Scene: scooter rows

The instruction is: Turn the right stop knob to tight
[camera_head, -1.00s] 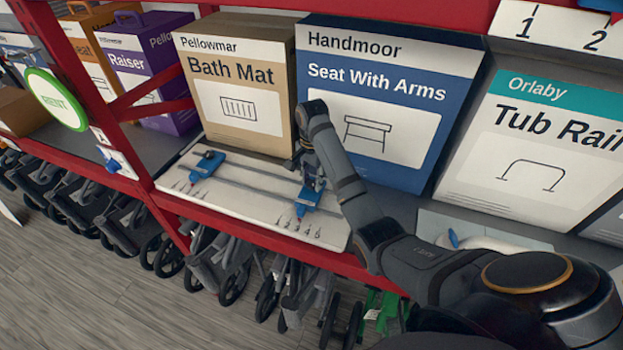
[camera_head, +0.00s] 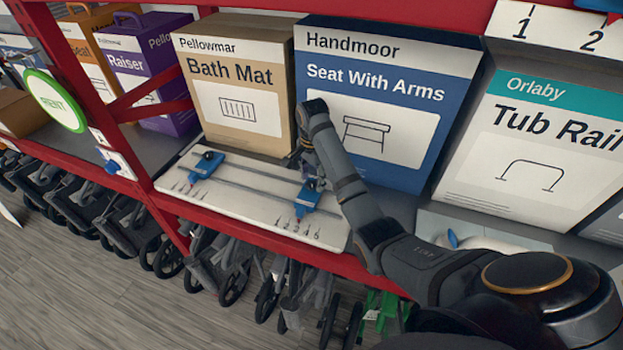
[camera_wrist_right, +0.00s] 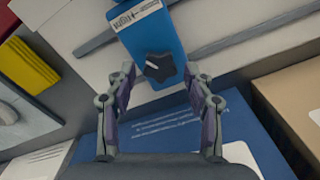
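The right stop (camera_head: 309,199) is a blue block on a rail of the white board (camera_head: 255,213), near the printed numbers. Its black star-shaped knob (camera_wrist_right: 159,67) shows in the right wrist view, with a small pale mark on it. My right gripper (camera_head: 311,178) is over this stop and hides the knob in the head view. In the right wrist view my right gripper (camera_wrist_right: 159,70) is open, its fingertips on either side of the knob with gaps visible. I cannot tell the knob's tightness. The left stop (camera_head: 207,165) has a dark knob on top. My left gripper is not in view.
A Bath Mat box (camera_head: 237,88) and a blue Seat With Arms box (camera_head: 385,95) stand close behind the board. A Tub Rail box (camera_head: 540,140) stands to the right. Red shelf beams and a post (camera_head: 75,80) frame the space. Folded wheeled frames stand below.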

